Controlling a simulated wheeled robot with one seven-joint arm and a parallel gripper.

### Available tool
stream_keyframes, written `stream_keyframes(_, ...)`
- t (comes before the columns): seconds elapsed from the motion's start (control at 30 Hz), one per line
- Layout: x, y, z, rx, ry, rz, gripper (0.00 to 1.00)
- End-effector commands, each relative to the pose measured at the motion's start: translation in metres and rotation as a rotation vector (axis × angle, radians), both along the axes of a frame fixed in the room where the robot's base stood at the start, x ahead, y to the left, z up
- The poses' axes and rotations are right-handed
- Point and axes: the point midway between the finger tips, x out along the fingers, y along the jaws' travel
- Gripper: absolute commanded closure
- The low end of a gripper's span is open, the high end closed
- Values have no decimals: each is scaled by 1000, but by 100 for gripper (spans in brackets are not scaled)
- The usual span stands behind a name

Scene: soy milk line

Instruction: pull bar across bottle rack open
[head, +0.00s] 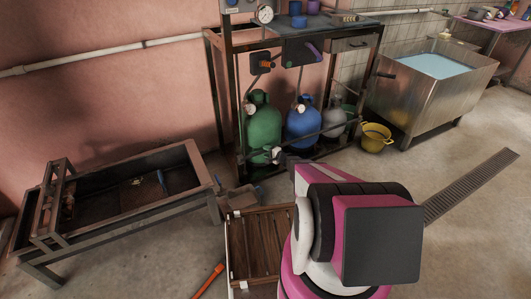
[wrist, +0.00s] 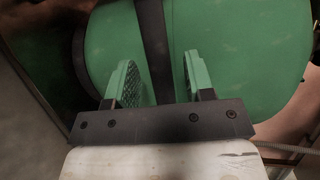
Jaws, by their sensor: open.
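The bar (head: 329,131) is a dark, thin strip that runs slantwise across the front of the bottle rack (head: 237,110), in front of the green bottle (head: 263,122) and the blue bottle (head: 303,121). In the wrist view my gripper (wrist: 159,62) is open, its two fingers standing apart in front of the green bottle (wrist: 225,50). The dark bar (wrist: 153,45) passes between the fingers, with a gap showing on either side.
A low metal trough frame (head: 110,215) stands at left. A wooden slatted pallet (head: 258,245) lies in front of the rack. A yellow bucket (head: 376,137) and a steel water tank (head: 430,97) stand to the right. Floor beyond the drain grate (head: 470,185) is clear.

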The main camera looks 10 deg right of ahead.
Motion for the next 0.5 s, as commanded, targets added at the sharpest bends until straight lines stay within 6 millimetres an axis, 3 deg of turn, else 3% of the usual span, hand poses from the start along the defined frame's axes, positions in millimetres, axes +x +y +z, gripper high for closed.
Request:
stream_keyframes(0.47, 10, 9, -2, -1, 1, 0, 52)
stream_keyframes(0.5, 10, 9, -2, -1, 1, 0, 61)
